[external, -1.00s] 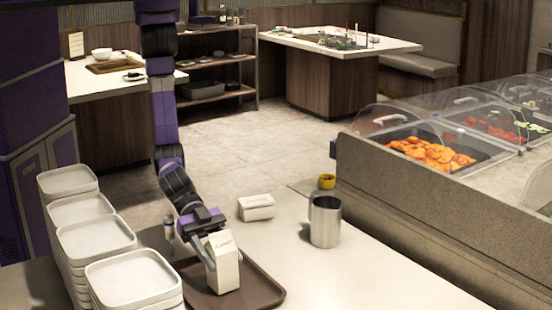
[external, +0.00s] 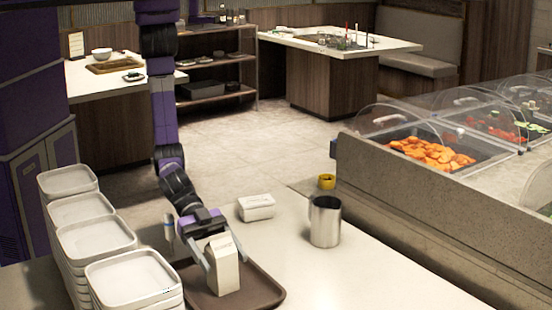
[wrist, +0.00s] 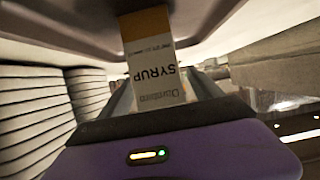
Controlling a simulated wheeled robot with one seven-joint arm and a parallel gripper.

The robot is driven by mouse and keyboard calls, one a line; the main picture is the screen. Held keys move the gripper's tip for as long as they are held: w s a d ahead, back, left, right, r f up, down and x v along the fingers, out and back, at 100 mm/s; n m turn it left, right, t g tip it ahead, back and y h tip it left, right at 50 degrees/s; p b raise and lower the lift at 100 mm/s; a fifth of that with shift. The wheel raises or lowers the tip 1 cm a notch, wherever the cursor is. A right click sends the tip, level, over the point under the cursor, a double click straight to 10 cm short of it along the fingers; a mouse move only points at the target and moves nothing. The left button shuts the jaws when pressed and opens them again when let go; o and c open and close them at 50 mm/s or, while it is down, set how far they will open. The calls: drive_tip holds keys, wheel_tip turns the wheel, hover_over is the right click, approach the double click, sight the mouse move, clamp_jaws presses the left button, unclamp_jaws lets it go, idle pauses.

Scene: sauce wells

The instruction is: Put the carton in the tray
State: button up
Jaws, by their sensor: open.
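The white carton (external: 223,266) stands upright on the brown tray (external: 262,290) at the front of the counter. The wrist view also shows the carton (wrist: 155,75), with the word SYRUP on its label. My gripper (external: 222,258) is open, with its fingers low around the carton's sides and a gap showing at the near finger. The carton's base appears to rest on the tray; part of its far side is hidden.
Stacks of square white plates (external: 130,275) stand left of the tray. The counter's right front is clear.

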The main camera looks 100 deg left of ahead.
drive_tip(key=v, duration=1.2)
drive_tip(key=shift+r, duration=0.1)
wheel_tip(320, 180, up, 4)
drive_tip(key=s+d+m+h, duration=0.1)
drive_tip(key=d+m+h, duration=0.1)
drive_tip(key=h, duration=0.1)
drive_tip(key=a+f+n+t+y, duration=0.15)
drive_tip(key=a+n+t, duration=0.3)
drive_tip(key=a, duration=2.55)
drive_tip(key=s+a+f+n+y, duration=0.1)
drive_tip(key=s+a+n+y, duration=0.2)
drive_tip(key=a, duration=0.7)
drive_tip(key=s+a+f+n+y, duration=0.1)
drive_tip(key=s+a+n+y, duration=0.2)
drive_tip(key=s+a+y, duration=0.5)
drive_tip(key=a, duration=0.3)
drive_tip(key=shift+s+a+t, duration=0.15)
drive_tip(key=shift+s+t, duration=0.1)
drive_tip(key=shift+t, duration=0.1)
